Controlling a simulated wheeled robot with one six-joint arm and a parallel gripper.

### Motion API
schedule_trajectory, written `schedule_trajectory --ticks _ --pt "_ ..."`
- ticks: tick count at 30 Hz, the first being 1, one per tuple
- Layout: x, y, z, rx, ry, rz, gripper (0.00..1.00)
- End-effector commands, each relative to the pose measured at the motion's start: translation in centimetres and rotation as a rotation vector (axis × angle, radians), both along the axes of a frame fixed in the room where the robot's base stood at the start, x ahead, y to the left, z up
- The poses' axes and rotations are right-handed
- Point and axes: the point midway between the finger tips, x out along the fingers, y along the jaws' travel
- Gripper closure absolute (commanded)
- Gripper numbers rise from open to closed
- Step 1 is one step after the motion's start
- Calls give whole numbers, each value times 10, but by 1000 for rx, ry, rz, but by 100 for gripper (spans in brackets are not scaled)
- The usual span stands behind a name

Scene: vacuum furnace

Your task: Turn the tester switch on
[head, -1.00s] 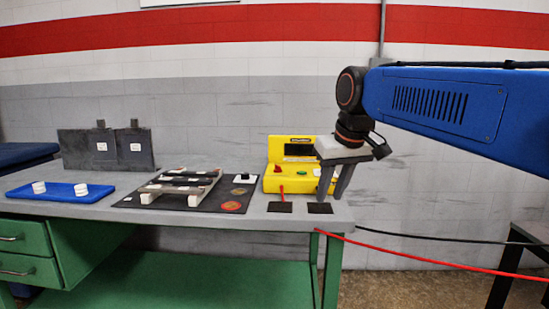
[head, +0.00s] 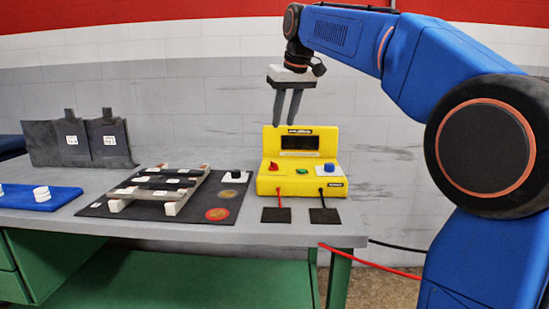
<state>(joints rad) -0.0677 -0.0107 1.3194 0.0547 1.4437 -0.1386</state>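The yellow tester (head: 300,183) stands at the right end of the bench, with a dark display (head: 299,143) on its upright back. On its sloped front are a red knob or switch (head: 273,166), a small green button (head: 302,171) and a blue knob (head: 329,167) on a white plate. I cannot tell from the picture which of these is the switch or how it is set. My gripper (head: 283,122) points down above the back of the tester, apart from it. Its two fingers are apart with nothing between them.
Two dark pads (head: 324,215) lie before the tester, with a red and a black lead running to them. Left is a black mat (head: 108,211) with a rack. A blue tray (head: 58,201) and dark upright plates (head: 108,142) stand farther left. The space above the bench is clear.

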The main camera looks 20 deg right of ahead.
Motion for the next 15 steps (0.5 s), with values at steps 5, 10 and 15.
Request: schedule_trajectory --ticks 5,10,15 --pt "11 3 -30 -1 4 0 73" --pt "23 5 -58 -1 3 0 73" --pt "34 7 -86 0 2 0 73"
